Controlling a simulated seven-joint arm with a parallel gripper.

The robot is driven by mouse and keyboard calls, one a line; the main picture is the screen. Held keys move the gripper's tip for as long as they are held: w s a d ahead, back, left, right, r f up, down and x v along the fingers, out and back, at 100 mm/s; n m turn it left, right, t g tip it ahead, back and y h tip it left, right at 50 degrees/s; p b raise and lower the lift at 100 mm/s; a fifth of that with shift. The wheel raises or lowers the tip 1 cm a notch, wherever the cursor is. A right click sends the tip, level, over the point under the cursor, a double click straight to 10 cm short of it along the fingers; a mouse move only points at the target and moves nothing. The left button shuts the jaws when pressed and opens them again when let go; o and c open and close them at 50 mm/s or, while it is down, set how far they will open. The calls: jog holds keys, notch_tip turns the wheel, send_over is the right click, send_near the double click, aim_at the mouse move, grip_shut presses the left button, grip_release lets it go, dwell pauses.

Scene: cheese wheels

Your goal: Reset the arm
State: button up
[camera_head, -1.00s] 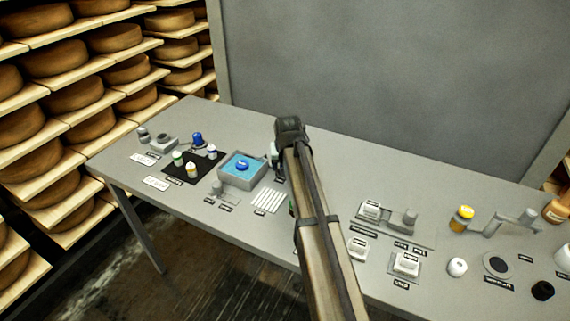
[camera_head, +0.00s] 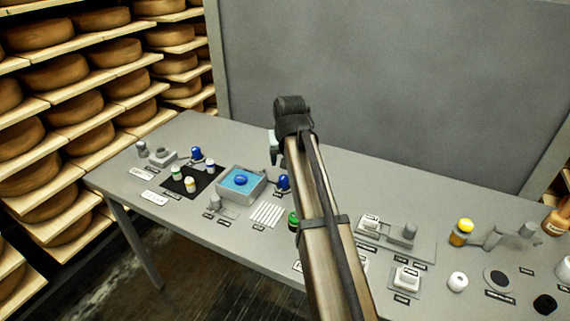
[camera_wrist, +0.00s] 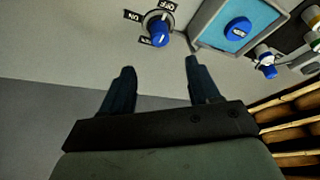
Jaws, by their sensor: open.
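My arm reaches over the middle of the grey table (camera_head: 125,170) in the head view, and hides part of the table behind it. In the wrist view my gripper (camera_wrist: 158,75) shows two dark fingers spread apart with nothing between them. It is open and above the table. Beyond the fingertips is a blue knob (camera_wrist: 159,33) with ON and OFF labels; it also shows left of my arm in the head view (camera_head: 283,182). The fingers look apart from the knob.
A square tray (camera_head: 221,190) with a blue surface holds a blue round piece (camera_head: 240,180). A black mat (camera_head: 178,185) with small bottles lies to its left. Several devices and a yellow-orange jar (camera_head: 461,232) stand right of my arm. Cheese shelves line the left; a grey panel (camera_head: 400,90) stands behind.

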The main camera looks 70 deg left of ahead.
jog(key=shift+d+r, duration=0.15)
jog(key=shift+r, duration=0.2)
dwell(0.4)
